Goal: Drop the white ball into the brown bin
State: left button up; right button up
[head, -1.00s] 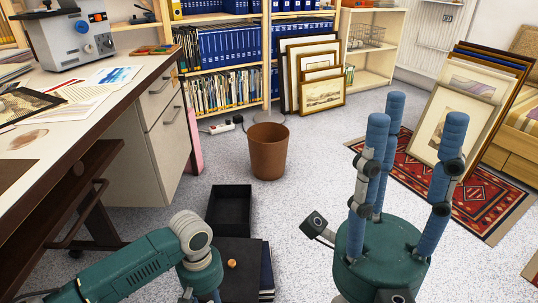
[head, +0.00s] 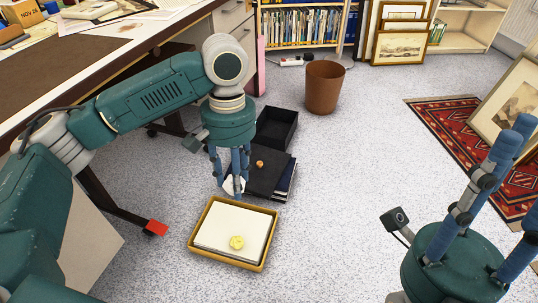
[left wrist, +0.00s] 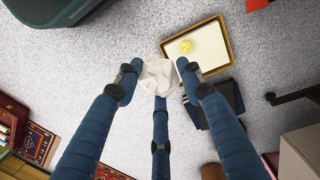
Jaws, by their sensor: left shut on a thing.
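The white ball (head: 231,185), which looks like crumpled paper, is held between the blue fingers of my left gripper (head: 238,184). In the left wrist view the white ball (left wrist: 158,76) sits among the three fingertips, partly hidden by them. The gripper points down above the floor, near the far edge of a yellow-rimmed tray. The brown bin (head: 324,88) stands upright on the floor, farther back and to the right of the left gripper, well apart from it. My right gripper (head: 518,160) is at the right edge, fingers up, spread and empty, partly cut off.
The tray (head: 198,219) holds white paper and a yellow crumpled ball (head: 237,242). A dark open box (head: 277,127) and dark folders with an orange knob-like thing (head: 260,164) lie between gripper and bin. A desk (head: 110,68) is at left, a red rug (head: 455,150) at right.

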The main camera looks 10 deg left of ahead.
aim_at(316, 106)
jog(key=i+l+z, duration=0.1)
jog(key=i+l, duration=0.15)
jog(key=l, duration=0.25)
jog(key=i+l, duration=0.25)
jog(key=l, duration=0.2)
jog(key=i+l+z, duration=0.15)
jog(key=l, duration=0.35)
jog(key=i+u, duration=0.1)
jog(key=i, duration=0.35)
jog(key=i+l, duration=0.2)
jog(key=i, duration=0.25)
jog(key=i+l+u, duration=0.15)
jog(key=i, duration=0.35)
jog(key=i+l, duration=0.1)
jog(key=i, duration=0.35)
jog(key=i+l+u, duration=0.15)
jog(key=i, duration=0.3)
jog(key=i+j+u, duration=0.35)
jog(key=i, duration=0.35)
jog(key=i+u, duration=0.35)
jog(key=i, duration=0.4)
